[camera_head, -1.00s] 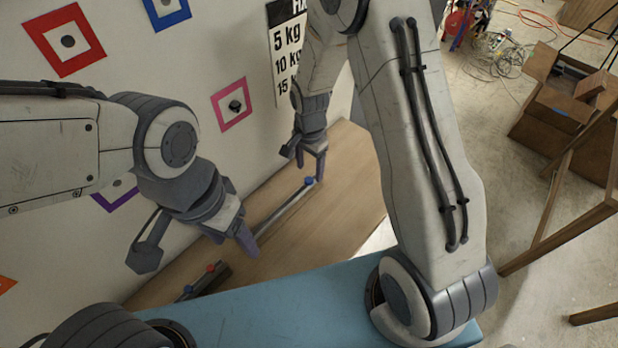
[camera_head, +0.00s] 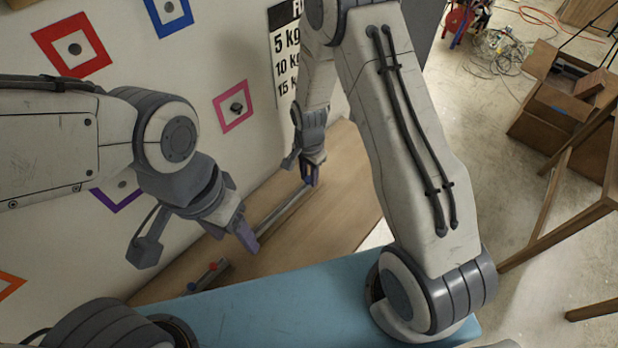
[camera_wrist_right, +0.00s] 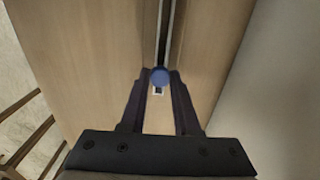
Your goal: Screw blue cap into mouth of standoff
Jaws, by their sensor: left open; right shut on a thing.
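A blue cap (camera_wrist_right: 160,76) sits between the fingertips of my right gripper (camera_wrist_right: 160,80) in the right wrist view. In the head view my right gripper (camera_head: 308,172) is low over the wooden surface, at the far end of a narrow rail, and hides the cap. My left gripper (camera_head: 197,245) is open and empty, with its fingers wide apart. The standoffs are small dark knobs on the white wall, each inside a coloured square. One standoff (camera_head: 168,6) is in the blue square (camera_head: 183,16) near the top edge.
The rail (camera_head: 285,210) lies along the wooden surface (camera_head: 330,205). Red (camera_head: 213,266) and blue (camera_head: 191,286) pieces sit at its near part. Red (camera_head: 98,50) and pink (camera_head: 243,122) squares are on the wall. A weight sign (camera_head: 287,60) hangs there.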

